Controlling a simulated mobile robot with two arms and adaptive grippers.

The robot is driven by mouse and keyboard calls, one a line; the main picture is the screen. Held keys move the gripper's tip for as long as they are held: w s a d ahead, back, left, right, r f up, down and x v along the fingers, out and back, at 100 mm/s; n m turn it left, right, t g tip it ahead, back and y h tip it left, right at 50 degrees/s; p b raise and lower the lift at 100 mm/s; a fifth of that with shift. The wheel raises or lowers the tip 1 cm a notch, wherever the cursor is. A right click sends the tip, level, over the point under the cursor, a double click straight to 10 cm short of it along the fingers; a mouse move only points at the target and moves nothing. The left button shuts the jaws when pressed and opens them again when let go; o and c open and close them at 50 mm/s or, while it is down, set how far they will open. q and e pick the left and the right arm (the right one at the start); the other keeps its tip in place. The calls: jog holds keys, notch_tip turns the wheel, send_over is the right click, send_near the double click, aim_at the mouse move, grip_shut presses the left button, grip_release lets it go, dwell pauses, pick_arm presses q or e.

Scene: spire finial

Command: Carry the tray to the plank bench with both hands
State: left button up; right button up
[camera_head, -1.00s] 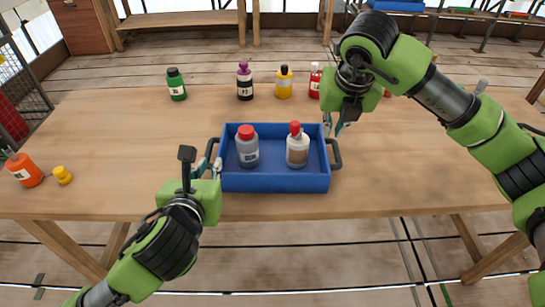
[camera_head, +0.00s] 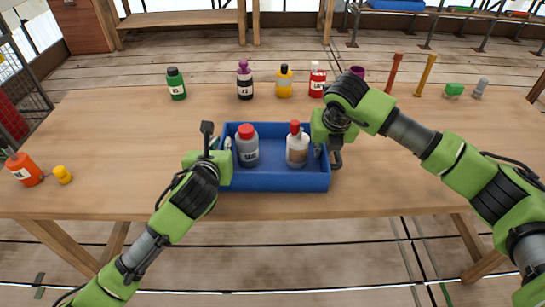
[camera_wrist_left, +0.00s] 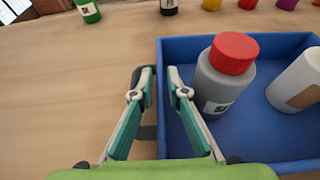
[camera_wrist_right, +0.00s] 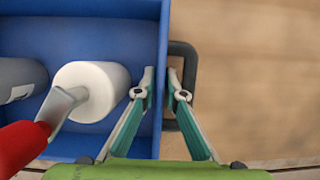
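The blue tray (camera_head: 275,183) rests on the wooden table, near its front edge. It holds a grey bottle with a red cap (camera_head: 248,149) and a white bottle with a red top (camera_head: 297,150), both upright. My left gripper (camera_head: 226,147) is at the tray's left end; in the left wrist view its fingers (camera_wrist_left: 162,85) are close together, astride the tray wall. My right gripper (camera_head: 322,148) is at the right end; its fingers (camera_wrist_right: 161,85) straddle that wall, the outer one by the dark handle (camera_wrist_right: 190,60). Both look shut on the walls. A wooden plank bench (camera_head: 185,20) stands behind.
A green bottle (camera_head: 176,85), a purple-topped bottle (camera_head: 245,82), a yellow bottle (camera_head: 284,84) and a red bottle (camera_head: 317,82) line the table's back. An orange bottle (camera_head: 23,170) and a yellow piece (camera_head: 62,175) are at left. Floor shows between table and bench.

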pick_arm(q)
grip_shut()
pick_arm(e)
grip_shut()
pick_arm(q)
jog(key=shift+r, duration=0.25)
pick_arm(e)
jog(key=shift+r, duration=0.2)
